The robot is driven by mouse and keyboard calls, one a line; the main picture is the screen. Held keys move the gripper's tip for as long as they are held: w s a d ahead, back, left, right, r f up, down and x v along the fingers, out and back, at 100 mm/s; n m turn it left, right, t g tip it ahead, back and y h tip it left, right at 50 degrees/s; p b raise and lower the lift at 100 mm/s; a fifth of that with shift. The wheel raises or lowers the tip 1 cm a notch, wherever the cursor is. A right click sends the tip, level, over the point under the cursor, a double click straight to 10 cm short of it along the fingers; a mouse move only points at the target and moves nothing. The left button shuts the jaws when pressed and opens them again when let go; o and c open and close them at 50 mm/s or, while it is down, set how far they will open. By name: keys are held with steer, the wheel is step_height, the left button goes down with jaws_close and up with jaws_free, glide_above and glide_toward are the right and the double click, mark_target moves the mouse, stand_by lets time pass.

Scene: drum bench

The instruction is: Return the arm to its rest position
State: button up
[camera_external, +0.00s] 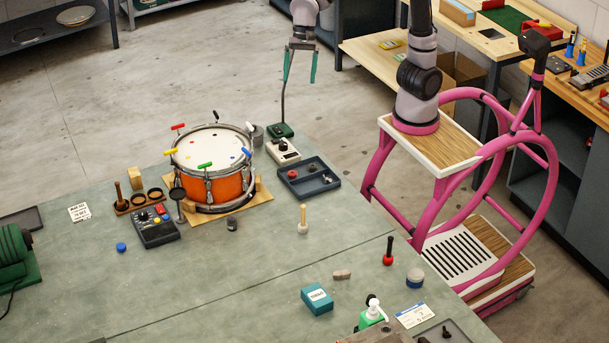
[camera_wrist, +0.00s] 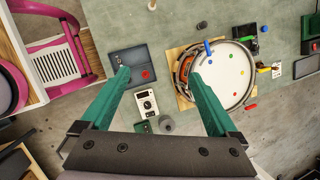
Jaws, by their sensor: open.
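My gripper (camera_external: 301,64) hangs high at the back edge of the bench in the external view, its two green fingers apart with nothing between them. In the wrist view my gripper (camera_wrist: 160,95) looks down past the bench edge, and its fingers are spread. The orange drum (camera_external: 212,166) stands on a wooden board to the left of my gripper, with coloured tuning keys around its white head. The drum also shows in the wrist view (camera_wrist: 222,78), partly behind the right finger. My arm rises out of the top of the external view.
A dark tray (camera_external: 310,187) and a white meter box (camera_external: 284,151) sit at the bench's back edge below my gripper. A thin lamp-like stem (camera_external: 283,105) rises close to it. Shelves (camera_external: 50,30) stand far behind; open floor lies between.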

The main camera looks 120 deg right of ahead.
steer(key=s+a+r+n+t, duration=0.2)
steer(key=s+a+n, duration=0.3)
steer(key=s+n, duration=0.3)
steer(key=s+a+r+n+t+h, duration=0.1)
steer(key=s+a+r+n+t, duration=0.1)
steer(key=s+a+n, duration=0.4)
steer(key=s+n, duration=0.3)
steer(key=s, duration=0.2)
steer(key=shift+r+n, duration=0.2)
steer(key=shift+n, duration=0.1)
